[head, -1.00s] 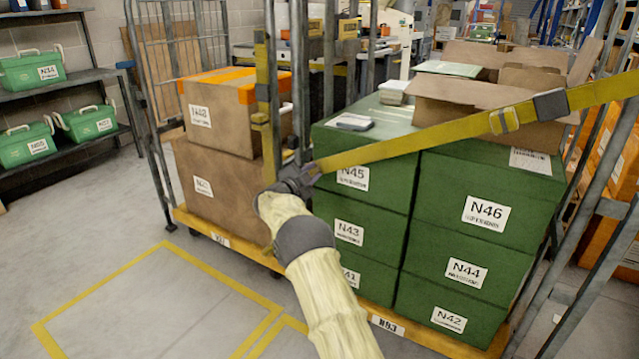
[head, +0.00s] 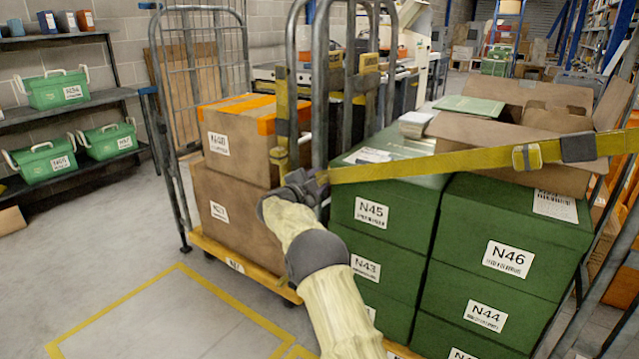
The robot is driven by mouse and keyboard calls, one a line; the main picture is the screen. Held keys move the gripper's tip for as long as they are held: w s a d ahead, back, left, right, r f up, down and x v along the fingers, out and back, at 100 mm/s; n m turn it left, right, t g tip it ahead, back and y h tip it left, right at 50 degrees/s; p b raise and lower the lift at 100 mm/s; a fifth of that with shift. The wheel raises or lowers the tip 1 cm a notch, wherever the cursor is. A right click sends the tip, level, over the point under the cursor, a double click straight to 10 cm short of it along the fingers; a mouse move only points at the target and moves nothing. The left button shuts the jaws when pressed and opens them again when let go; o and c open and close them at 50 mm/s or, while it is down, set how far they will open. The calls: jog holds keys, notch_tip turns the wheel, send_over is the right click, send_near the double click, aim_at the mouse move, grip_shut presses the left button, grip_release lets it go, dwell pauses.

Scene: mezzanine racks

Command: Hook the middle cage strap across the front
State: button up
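The yellow strap (head: 420,167) runs from the right picture edge across the front of the middle cage (head: 352,80), over the upper part of its green boxes. A buckle (head: 527,157) sits on its right part. My gripper (head: 308,187) appears shut on the strap's left end, in front of the uprights between the left and middle cages. The fingertips are small and dark, and I cannot tell whether the end touches an upright. Any catch for it is hidden.
The left cage (head: 172,150) holds brown cartons (head: 235,140), with another yellow strap (head: 283,110) hanging at its right upright. A shelf (head: 70,100) with green toolboxes stands far left. The yellow-marked floor (head: 170,315) in front is clear.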

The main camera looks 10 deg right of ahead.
jog(key=shift+o, duration=1.3)
jog(key=shift+w+d+r, duration=0.1)
jog(key=shift+r, duration=0.5)
jog(key=shift+f, duration=0.1)
jog(key=shift+f, duration=0.1)
jog(key=shift+s+a+f, duration=0.1)
jog(key=shift+s+a, duration=0.3)
jog(key=shift+a, duration=0.1)
jog(key=p+v, duration=0.1)
jog(key=v, duration=1.5)
jog(key=shift+p, duration=0.4)
jog(key=shift+s+a, duration=0.1)
